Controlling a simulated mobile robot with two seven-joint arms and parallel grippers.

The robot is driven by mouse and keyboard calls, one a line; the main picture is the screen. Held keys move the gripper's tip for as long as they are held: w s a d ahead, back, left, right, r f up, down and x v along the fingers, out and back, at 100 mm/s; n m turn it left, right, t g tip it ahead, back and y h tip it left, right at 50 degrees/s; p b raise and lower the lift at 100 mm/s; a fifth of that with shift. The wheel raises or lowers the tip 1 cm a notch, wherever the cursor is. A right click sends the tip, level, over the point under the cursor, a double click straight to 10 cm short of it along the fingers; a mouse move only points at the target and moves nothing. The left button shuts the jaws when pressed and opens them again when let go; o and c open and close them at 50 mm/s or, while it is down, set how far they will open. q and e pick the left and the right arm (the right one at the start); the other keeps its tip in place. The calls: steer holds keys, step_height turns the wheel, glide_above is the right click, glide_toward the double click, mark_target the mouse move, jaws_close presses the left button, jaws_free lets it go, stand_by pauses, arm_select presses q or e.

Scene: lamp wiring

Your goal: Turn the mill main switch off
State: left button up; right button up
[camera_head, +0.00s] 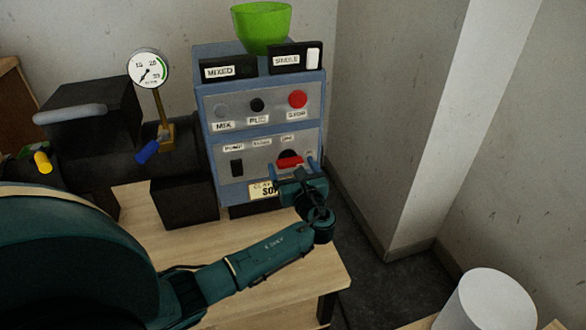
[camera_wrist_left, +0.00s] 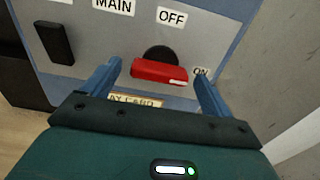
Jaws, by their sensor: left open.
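The mill main switch (camera_head: 289,162) is a red rotary handle on a black round base, on the lower panel of the blue control box (camera_head: 203,150). In the left wrist view the red handle (camera_wrist_left: 160,72) lies nearly level, and its white mark is at the right end, by the ON label (camera_wrist_left: 200,72). The OFF label (camera_wrist_left: 172,18) is above it. My left gripper (camera_head: 295,168) is open in front of the switch; in the left wrist view its blue fingers (camera_wrist_left: 157,75) stand on either side of the handle, with gaps visible. Contact cannot be told. My right gripper is not in view.
A black rocker switch (camera_head: 237,168) sits left of the main switch. Above are a red stop button (camera_head: 298,99) and other buttons. A green bowl (camera_head: 262,27) stands on the box. A gauge (camera_head: 149,69) and black machine stand left. A wall (camera_head: 385,110) is close on the right.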

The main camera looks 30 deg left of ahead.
arm_select(q)
steer(key=shift+c, duration=0.2)
steer(key=c, duration=0.9)
steer(key=shift+c, duration=0.2)
